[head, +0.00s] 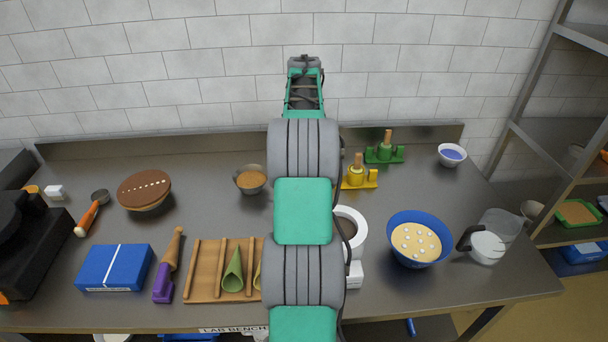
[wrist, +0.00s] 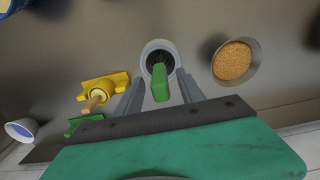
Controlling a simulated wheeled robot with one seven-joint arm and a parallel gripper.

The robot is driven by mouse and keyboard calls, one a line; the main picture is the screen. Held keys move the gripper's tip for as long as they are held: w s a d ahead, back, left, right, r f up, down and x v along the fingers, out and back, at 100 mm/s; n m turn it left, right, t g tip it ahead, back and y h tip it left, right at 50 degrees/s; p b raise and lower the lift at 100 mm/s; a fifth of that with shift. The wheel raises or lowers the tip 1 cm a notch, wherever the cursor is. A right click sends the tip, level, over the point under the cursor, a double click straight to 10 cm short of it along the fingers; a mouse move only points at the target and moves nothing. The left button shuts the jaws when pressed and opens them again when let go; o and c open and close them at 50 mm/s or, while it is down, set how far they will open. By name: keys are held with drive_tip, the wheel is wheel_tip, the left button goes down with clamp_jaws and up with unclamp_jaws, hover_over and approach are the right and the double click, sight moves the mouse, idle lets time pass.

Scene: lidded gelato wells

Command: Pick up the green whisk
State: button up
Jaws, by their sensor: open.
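In the wrist view, a green handle (wrist: 161,84), which looks like the green whisk, rises from a round grey cup (wrist: 146,50) with a dark inside. The whisk's lower end is hidden or too dark to make out. My gripper (wrist: 160,90) is open, with one grey finger on each side of the green handle. I cannot tell whether either finger touches it. In the head view my arm hides the whisk, the cup and my gripper.
A bowl of brown crumbs (wrist: 235,62) stands right of the cup in the wrist view. A yellow stand (head: 357,180) and a green stand (head: 383,154) are near the wall. A blue bowl (head: 418,219) and a blue box (head: 114,267) also occupy the steel bench (head: 455,194).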

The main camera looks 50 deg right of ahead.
clamp_jaws()
idle(0.3)
drive_tip(key=shift+r, duration=0.15)
